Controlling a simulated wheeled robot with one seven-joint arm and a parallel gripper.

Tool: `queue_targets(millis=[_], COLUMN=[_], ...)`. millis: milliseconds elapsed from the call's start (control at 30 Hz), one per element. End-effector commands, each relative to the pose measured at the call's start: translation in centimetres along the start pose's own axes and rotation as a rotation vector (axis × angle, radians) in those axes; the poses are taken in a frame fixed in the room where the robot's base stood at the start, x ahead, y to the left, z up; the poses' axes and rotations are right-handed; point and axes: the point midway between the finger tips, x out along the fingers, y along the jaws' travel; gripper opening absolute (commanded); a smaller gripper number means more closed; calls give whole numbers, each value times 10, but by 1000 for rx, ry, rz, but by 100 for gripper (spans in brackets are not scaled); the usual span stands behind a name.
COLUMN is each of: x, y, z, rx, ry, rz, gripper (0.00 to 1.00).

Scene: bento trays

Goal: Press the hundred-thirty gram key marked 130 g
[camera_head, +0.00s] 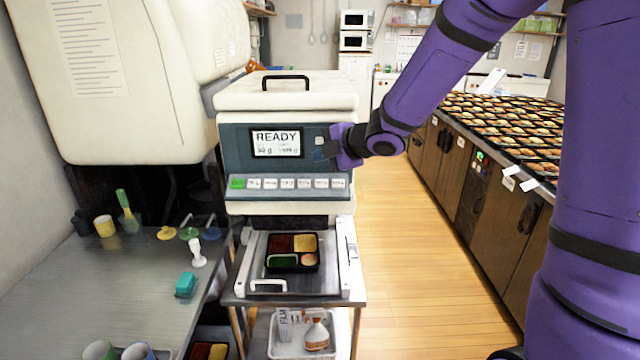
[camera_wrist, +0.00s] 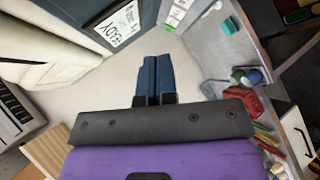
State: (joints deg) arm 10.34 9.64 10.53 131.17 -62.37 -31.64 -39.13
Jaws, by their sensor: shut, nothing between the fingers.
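A row of small keys (camera_head: 287,183) runs along the front of the machine (camera_head: 290,102), below its screen (camera_head: 276,142), which reads READY. The leftmost key (camera_head: 237,183) is green; the others are whitish. Their labels are too small to read, so I cannot tell which is 130 g. My gripper (camera_head: 324,151) is in front of the panel, right of the screen and above the right keys. Its fingers are shut and empty, as the wrist view (camera_wrist: 155,75) also shows. I cannot tell whether the tips touch the panel. The screen also shows in the wrist view (camera_wrist: 112,24).
A black bento tray (camera_head: 292,268) with food sits on the platform below the panel. A steel counter (camera_head: 130,290) at left holds cups, a teal block (camera_head: 186,285) and small tools. Many filled trays cover the long counter (camera_head: 505,120) at right. The wooden floor between is clear.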

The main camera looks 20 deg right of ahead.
Motion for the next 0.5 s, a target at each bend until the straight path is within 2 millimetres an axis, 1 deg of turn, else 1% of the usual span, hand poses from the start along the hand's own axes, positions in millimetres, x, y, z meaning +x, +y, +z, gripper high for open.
queue_targets(millis=[167, 267, 500], x=[2, 6, 26], y=[-1, -5, -19], z=[1, 4, 19], rx=[1, 2, 4], ry=[-1, 0, -1], rz=[-1, -2, -3], gripper=[0, 0, 0])
